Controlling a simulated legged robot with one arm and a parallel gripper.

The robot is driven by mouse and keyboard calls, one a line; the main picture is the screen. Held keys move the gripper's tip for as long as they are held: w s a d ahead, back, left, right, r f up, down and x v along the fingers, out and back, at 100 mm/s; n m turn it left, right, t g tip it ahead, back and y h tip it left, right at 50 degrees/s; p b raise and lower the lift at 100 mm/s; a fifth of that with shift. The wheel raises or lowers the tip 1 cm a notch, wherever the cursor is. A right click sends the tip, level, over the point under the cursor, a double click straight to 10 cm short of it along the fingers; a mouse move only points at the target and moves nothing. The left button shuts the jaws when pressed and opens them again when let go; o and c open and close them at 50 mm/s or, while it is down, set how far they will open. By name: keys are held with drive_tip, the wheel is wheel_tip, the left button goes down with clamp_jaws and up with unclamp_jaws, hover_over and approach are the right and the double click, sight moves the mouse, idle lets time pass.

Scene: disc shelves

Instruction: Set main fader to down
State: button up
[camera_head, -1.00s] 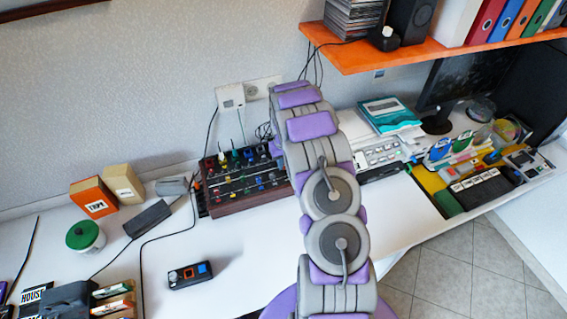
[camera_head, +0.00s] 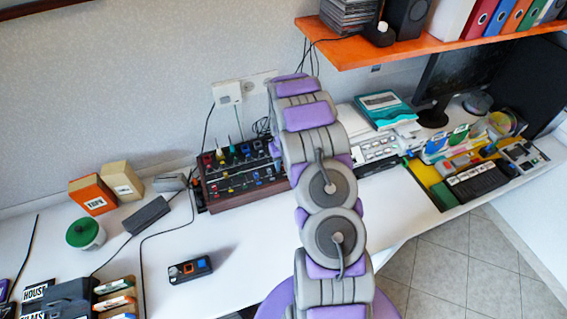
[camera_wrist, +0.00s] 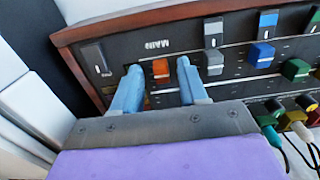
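The mixer (camera_head: 222,188) is a dark panel in a red-brown wooden case on the desk in the head view, partly hidden behind my arm. In the wrist view its panel (camera_wrist: 118,64) shows close up, with the label "MAIN" upside down. The orange-red main fader cap (camera_wrist: 161,68) sits beside that label. My gripper (camera_wrist: 159,66) has two blue fingers, one on each side of this cap, with small visible gaps. It is open; I cannot tell whether either finger touches the cap. In the head view my arm hides the gripper.
Beside the main fader are a grey fader cap (camera_wrist: 213,62), a blue one (camera_wrist: 262,53) and a green one (camera_wrist: 296,69). Coloured plugs with cables (camera_wrist: 298,132) stand at the lower right. A small black box with buttons (camera_head: 190,270) lies on the desk, with free desk around it.

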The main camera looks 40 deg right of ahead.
wheel_tip(320, 180, up, 17)
drive_tip(key=p, duration=0.3)
drive_tip(key=shift+r, duration=0.15)
drive_tip(key=shift+w, duration=0.1)
idle(0.6)
